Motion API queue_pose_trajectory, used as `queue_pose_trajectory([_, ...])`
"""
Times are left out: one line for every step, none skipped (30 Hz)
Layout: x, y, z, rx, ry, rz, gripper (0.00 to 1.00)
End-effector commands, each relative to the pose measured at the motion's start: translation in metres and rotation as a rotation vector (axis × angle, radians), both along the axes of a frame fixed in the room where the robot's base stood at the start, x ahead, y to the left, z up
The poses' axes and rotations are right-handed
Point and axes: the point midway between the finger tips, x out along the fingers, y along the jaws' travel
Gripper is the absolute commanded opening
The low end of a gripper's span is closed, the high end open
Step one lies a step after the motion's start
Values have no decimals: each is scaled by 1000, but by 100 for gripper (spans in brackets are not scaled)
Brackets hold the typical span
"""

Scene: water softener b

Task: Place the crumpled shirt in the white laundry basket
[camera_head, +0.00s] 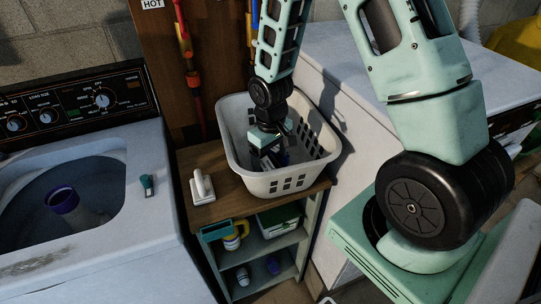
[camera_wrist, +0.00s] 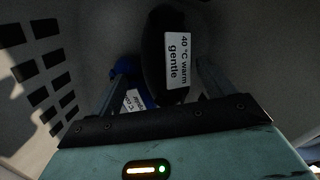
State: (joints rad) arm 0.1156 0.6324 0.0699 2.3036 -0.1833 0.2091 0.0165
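The white laundry basket (camera_head: 285,183) stands upright on a wooden-topped shelf unit. My gripper (camera_head: 268,158) reaches down inside it. In the wrist view, my gripper (camera_wrist: 165,88) has its two fingers spread apart. A dark crumpled cloth (camera_wrist: 156,58) with a white "40 °C warm gentle" label lies between and beyond the fingers, with a gap beside it. A blue cloth (camera_wrist: 122,68) with another label lies by the left finger. Both cloths appear to be inside the basket. I cannot tell for certain which is the shirt. The gripper hides much of the basket's inside in the head view.
A washing machine (camera_head: 150,235) with an open drum stands at left, with a purple-rimmed item (camera_head: 62,199) in it. A white-handled object (camera_head: 202,187) lies left of the basket. Pipes (camera_head: 187,55) run behind. A white-topped appliance (camera_head: 345,65) stands at right.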

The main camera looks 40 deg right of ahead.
Motion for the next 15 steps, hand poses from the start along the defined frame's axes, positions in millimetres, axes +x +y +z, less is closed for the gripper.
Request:
queue_pose_trajectory([0,0,0,0,0,0,80])
queue_pose_trajectory([0,0,0,0,0,0,80])
queue_pose_trajectory([0,0,0,0,0,0,80])
queue_pose_trajectory([0,0,0,0,0,0,80])
queue_pose_trajectory([0,0,0,0,0,0,80])
queue_pose_trajectory([0,0,0,0,0,0,80])
queue_pose_trajectory([0,0,0,0,0,0,80])
queue_pose_trajectory([0,0,0,0,0,0,80])
queue_pose_trajectory([0,0,1,0,0,0,80])
queue_pose_trajectory([0,0,1,0,0,0,80])
queue_pose_trajectory([0,0,3,0,0,0,80])
queue_pose_trajectory([0,0,6,0,-1,0,80])
queue_pose_trajectory([0,0,8,0,-1,0,80])
queue_pose_trajectory([0,0,12,0,-1,0,80])
queue_pose_trajectory([0,0,18,0,-1,0,80])
